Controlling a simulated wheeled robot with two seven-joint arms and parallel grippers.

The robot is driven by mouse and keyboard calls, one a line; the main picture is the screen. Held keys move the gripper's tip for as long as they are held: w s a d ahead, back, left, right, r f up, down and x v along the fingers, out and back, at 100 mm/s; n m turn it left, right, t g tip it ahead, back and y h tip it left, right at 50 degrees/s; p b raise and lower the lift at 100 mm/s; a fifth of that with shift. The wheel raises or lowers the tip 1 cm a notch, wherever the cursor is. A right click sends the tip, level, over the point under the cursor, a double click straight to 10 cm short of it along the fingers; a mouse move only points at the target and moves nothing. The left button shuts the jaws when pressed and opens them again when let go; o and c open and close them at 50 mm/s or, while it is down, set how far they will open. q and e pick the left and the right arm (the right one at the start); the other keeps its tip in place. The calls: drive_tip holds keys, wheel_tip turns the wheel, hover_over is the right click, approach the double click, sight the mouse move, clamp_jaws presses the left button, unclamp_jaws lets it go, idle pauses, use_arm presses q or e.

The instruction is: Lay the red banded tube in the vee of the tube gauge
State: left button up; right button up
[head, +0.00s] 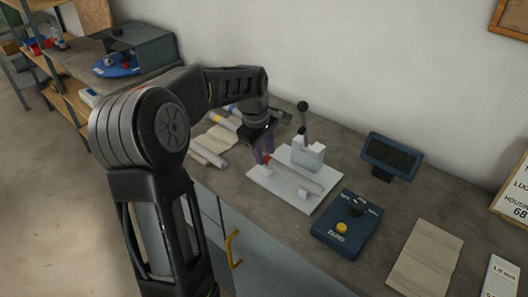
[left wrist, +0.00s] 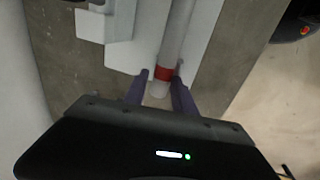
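The red banded tube (head: 304,180) is pale with a red band near its end. It lies along the tube gauge, a white base plate (head: 273,188) with a white upright block (head: 308,154) and a black-handled lever. The tube (left wrist: 178,32) and its red band show in the left wrist view. It appears to rest in the gauge, but its seat in the vee is hidden. My left gripper (head: 263,157) points down at the banded end. Its two fingers (left wrist: 160,80) stand on either side of the tube end, apparently with a slight gap. My right gripper is not in view.
A blue box with a yellow button (head: 342,227) stands right of the gauge, with a dark display (head: 391,157) behind it. A beige cloth (head: 425,256) lies further right. More tubes lie on a cloth (head: 214,142) left of the gauge. A wall runs behind the bench.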

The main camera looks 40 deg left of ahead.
use_arm(q)
drive_tip(key=shift+s+d+f, duration=0.1)
drive_tip(key=shift+s+f, duration=0.4)
drive_tip(key=shift+f, duration=0.25)
drive_tip(key=shift+w+r, duration=0.1)
drive_tip(key=shift+r, duration=0.3)
drive_tip(key=w+v, duration=0.1)
drive_tip(key=v, duration=0.7)
drive_tip(key=shift+r+b, duration=0.25)
drive_tip(key=shift+b, duration=0.1)
